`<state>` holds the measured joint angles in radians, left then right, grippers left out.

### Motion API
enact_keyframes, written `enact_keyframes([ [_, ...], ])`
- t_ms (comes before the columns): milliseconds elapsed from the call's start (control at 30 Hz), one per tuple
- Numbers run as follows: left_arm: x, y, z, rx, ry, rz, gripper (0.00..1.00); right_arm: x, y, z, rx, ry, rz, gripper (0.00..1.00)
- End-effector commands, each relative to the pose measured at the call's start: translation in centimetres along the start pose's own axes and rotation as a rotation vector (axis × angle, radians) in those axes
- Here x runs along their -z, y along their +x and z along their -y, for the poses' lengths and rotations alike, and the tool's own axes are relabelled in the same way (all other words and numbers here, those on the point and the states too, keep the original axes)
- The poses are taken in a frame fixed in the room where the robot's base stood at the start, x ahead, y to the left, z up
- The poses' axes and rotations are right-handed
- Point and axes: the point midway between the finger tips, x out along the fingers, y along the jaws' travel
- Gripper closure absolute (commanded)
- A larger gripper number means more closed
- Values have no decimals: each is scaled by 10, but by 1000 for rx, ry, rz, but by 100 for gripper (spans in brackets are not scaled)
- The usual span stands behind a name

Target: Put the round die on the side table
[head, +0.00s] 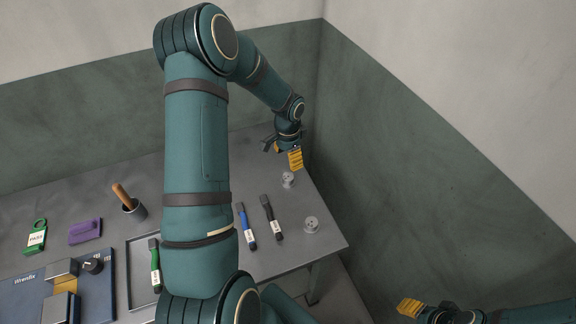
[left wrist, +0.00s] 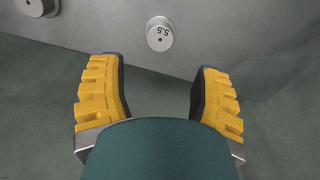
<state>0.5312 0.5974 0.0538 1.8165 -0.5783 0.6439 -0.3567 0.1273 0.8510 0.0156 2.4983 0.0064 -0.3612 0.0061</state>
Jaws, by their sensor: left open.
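Two small round metal dies lie on the grey bench: one (head: 288,180) near the back right corner, the other (head: 311,225) nearer the right front. In the left wrist view, a round die marked 5.5 (left wrist: 160,34) lies near the bench edge, beyond the fingertips, and a second round piece (left wrist: 38,7) is cut off at the top left. My left gripper (head: 286,153) is open and empty, just behind the back die; its yellow fingers also show in the left wrist view (left wrist: 158,70). My right gripper (head: 410,308) shows only partly at the lower right. I cannot identify a side table.
Walls close off the back and right.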

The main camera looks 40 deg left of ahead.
Motion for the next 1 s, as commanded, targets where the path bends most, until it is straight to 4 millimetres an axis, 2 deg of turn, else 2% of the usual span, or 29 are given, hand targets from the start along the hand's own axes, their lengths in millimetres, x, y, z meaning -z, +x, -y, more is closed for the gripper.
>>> enact_keyframes([
  [100,0,-13,0,1,0,-2,36,1,-2,1,0,1,-2,53],
  [333,0,-18,-2,-2,1,-1,36,1,-2,1,0,1,-3,53],
  [467,9,-5,-26,-36,-5,-27,36,1,-2,1,0,1,-3,53],
  [567,23,16,-75,-102,-30,-77,36,1,-2,1,0,1,-3,53],
  [667,33,42,-147,-193,-91,-133,36,1,-2,1,0,1,-3,53],
  [700,33,51,-176,-228,-125,-151,36,1,-2,1,0,1,-3,53],
  [800,24,68,-241,-294,-223,-177,36,1,-2,1,0,1,-3,53],
  [900,7,78,-288,-327,-319,-184,36,1,-2,1,0,1,-2,53],
  [1000,-11,83,-317,-333,-396,-184,36,1,-2,1,0,1,-3,53],
])
